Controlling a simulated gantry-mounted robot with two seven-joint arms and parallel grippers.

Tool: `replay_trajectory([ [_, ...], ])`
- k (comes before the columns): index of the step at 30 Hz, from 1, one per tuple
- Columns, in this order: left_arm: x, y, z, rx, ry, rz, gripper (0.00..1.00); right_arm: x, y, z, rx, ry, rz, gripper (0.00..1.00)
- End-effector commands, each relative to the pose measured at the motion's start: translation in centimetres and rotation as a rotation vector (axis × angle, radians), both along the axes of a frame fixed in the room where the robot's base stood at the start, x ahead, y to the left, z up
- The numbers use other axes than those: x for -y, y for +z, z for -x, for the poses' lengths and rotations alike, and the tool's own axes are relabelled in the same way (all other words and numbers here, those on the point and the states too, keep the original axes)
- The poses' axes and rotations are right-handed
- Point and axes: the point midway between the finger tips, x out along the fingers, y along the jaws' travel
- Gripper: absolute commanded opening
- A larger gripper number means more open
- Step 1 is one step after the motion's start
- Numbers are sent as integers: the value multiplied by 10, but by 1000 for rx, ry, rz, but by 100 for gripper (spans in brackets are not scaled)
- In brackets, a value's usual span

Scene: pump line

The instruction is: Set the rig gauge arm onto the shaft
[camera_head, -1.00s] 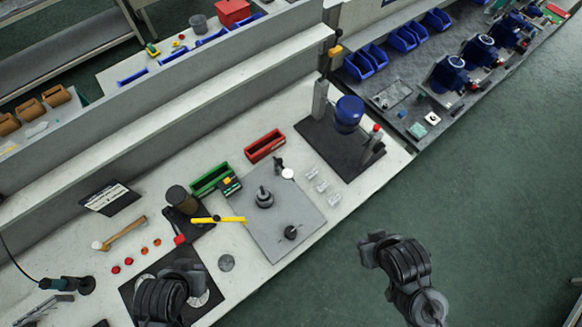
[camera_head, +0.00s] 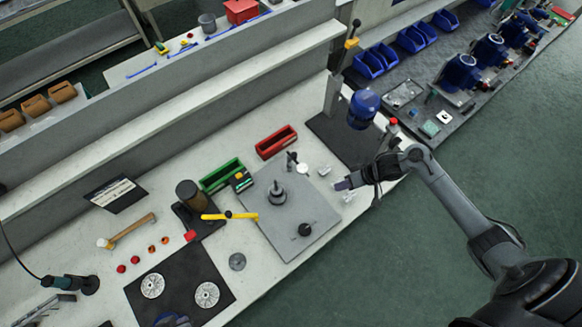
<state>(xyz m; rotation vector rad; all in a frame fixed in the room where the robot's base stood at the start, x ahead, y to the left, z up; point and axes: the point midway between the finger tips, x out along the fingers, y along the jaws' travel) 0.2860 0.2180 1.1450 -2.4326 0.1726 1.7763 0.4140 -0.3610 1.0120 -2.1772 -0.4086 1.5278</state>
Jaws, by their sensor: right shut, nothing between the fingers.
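The shaft (camera_head: 277,190) stands upright from a dark round hub on the grey plate. A small dark post (camera_head: 291,159) with a white round dial (camera_head: 302,170) stands at the plate's back edge; it looks like the rig gauge, but its arm is too small to make out. A black knob-like part (camera_head: 305,230) sits near the plate's front edge. My right gripper (camera_head: 342,186) is shut and empty, just right of the plate, apart from gauge and shaft.
Small clear pieces (camera_head: 347,196) lie by the right gripper. A red bin (camera_head: 276,142) and green bin (camera_head: 221,176) stand behind the grey plate (camera_head: 318,210). A blue-headed press (camera_head: 363,108) stands behind right. A yellow-handled tool (camera_head: 230,216) reaches the plate's left edge.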

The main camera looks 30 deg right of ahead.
Motion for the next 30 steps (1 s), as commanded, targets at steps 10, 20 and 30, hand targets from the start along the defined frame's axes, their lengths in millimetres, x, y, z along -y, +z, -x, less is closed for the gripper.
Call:
replay_trajectory([
  [10,0,-15,-1,4,0,1,0,67,51,-70,121,-33,104,0],
  [20,0,-15,-2,5,0,1,0,66,55,-74,130,-33,104,0],
  [30,0,-15,-2,5,0,1,0,60,44,-80,130,-33,101,0],
])
